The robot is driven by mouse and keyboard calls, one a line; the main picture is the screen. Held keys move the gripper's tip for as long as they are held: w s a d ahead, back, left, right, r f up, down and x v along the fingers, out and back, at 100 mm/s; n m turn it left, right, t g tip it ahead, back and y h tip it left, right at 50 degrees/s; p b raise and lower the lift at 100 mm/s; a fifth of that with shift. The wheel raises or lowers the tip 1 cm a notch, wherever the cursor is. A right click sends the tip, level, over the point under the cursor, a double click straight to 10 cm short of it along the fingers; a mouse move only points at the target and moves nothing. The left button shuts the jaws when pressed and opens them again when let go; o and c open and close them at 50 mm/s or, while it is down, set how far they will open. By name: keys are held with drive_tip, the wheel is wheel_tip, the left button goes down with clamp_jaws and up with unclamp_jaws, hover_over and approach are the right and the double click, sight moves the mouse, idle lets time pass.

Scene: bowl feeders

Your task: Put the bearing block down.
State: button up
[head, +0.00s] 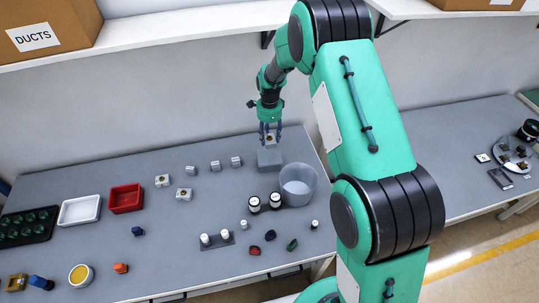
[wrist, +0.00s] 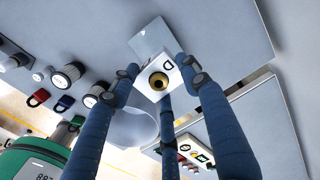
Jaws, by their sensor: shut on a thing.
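The bearing block (wrist: 157,76) is white with a brass-coloured bore and a dark letter, apparently a D, on one side. My gripper (head: 270,133) is shut on it, with blue fingers around it in the wrist view. In the head view the bearing block (head: 270,140) shows small between the fingers, just above a grey block (head: 269,160) near the back right of the bench. A pale grey square face (wrist: 151,38) lies beyond it in the wrist view. I cannot tell whether the bearing block touches the grey block.
A grey round bowl (head: 298,187) stands close in front, to the right. Two dark-and-white cylinders (head: 265,203) stand beside it. Two similar white blocks (head: 173,187) and several small grey blocks (head: 215,166) lie left. A red tray (head: 126,198) is farther left.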

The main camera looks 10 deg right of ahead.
drive_tip(key=shift+f, duration=2.85)
drive_tip(key=shift+f+p, duration=0.4)
drive_tip(key=shift+f, duration=1.5)
drive_tip(key=shift+f, duration=0.1)
drive_tip(key=o, duration=1.4)
drive_tip(key=shift+c, duration=0.2)
wheel_tip(320, 180, up, 12)
drive_tip(key=shift+r+b, duration=0.1)
drive_tip(key=shift+b, duration=0.45)
